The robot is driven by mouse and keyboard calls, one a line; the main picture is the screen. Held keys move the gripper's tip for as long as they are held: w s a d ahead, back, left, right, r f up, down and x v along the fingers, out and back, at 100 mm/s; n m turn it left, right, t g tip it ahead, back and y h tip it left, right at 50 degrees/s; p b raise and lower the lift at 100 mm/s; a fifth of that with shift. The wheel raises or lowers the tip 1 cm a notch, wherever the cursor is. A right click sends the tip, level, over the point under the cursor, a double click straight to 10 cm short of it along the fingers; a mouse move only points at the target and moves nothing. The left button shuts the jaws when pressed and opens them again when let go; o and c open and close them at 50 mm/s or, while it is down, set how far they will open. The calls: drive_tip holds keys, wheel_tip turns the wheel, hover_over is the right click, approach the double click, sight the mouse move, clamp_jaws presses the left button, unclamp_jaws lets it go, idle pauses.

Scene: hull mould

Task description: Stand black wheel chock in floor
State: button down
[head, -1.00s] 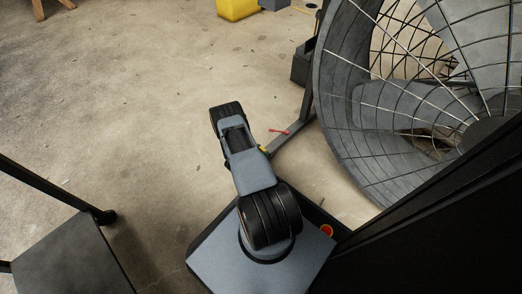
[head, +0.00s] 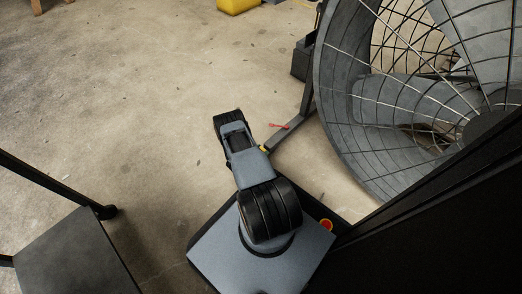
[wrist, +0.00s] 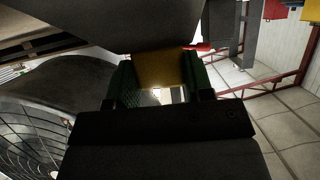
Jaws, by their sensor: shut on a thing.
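In the wrist view my gripper (wrist: 158,84) shows two fingers with green pads. They are shut around an amber-brown part at the lower edge of a large dark block. I take this block to be the black wheel chock (wrist: 140,25), held at the fingertips; most of it runs out of the top of the picture. In the head view my arm reaches forward over the bare concrete floor (head: 150,95). The fingers and the chock are hidden there beneath the wrist, so the chock's height above the floor cannot be told.
A large grey round cage-like structure (head: 345,120) stands on the right, its dark foot (head: 292,131) close to my wrist. A small red item (head: 278,126) lies by that foot. A yellow object (head: 236,4) is at the far top. A dark platform (head: 75,262) is lower left. Floor ahead and left is clear.

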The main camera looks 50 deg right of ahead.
drive_tip(key=shift+f, duration=0.25)
drive_tip(key=shift+c, duration=2.2)
unclamp_jaws()
drive_tip(key=s+p+v, duration=0.1)
drive_tip(key=p+v, duration=0.4)
drive_tip(key=v, duration=0.8)
drive_tip(key=shift+w+a, duration=0.4)
drive_tip(key=shift+w, duration=0.1)
drive_tip(key=shift+r, duration=0.15)
